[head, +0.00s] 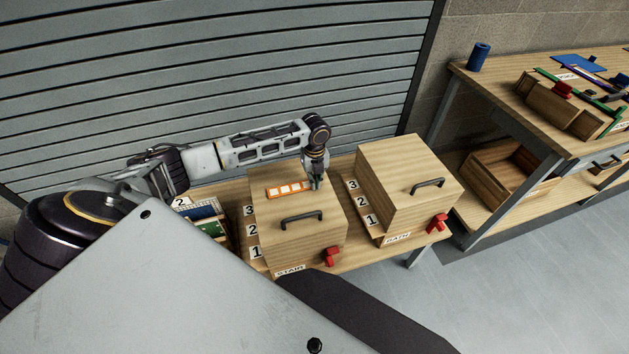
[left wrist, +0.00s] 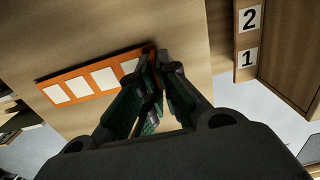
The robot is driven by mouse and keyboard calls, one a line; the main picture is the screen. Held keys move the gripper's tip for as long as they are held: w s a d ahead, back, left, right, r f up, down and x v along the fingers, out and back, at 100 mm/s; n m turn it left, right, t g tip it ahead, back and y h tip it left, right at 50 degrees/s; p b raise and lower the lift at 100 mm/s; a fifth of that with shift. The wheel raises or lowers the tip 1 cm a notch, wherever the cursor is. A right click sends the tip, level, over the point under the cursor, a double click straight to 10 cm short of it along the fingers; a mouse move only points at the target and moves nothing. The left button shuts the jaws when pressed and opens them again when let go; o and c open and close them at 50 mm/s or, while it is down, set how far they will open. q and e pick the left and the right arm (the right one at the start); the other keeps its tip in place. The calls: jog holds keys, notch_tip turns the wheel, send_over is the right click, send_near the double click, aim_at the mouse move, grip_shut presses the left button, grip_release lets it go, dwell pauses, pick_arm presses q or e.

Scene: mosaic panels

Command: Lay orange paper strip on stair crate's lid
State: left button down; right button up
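The orange paper strip (head: 289,190), with several white squares, lies along the back of the left crate's wooden lid (head: 285,217); the small front label looks like the stair crate's. It also shows in the left wrist view (left wrist: 90,83), seemingly flat against or just above the lid. My left gripper (head: 316,183) points down at the strip's right end. In the left wrist view its fingertips (left wrist: 157,58) are nearly together on that end, which they partly hide. The lid has a dark handle (head: 301,218). My right gripper is not in view.
A second lidded crate (head: 405,180) stands close on the right, with a handle and red clamp (head: 437,223). A red clamp (head: 332,257) sits by the left crate. Number cards mark stepped sides. A workbench (head: 520,100) with trays stands behind right; a shutter (head: 200,70) closes off the back.

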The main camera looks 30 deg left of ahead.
pick_arm(q)
jog(key=shift+f, duration=0.1)
jog(key=c, duration=1.6)
grip_release()
jog(key=shift+f, duration=0.1)
jog(key=shift+c, duration=0.2)
jog(key=shift+r, duration=0.65)
notch_tip(320, 180, up, 4)
jog(key=shift+r, duration=0.2)
notch_tip(320, 180, up, 7)
jog(key=shift+f, duration=0.2)
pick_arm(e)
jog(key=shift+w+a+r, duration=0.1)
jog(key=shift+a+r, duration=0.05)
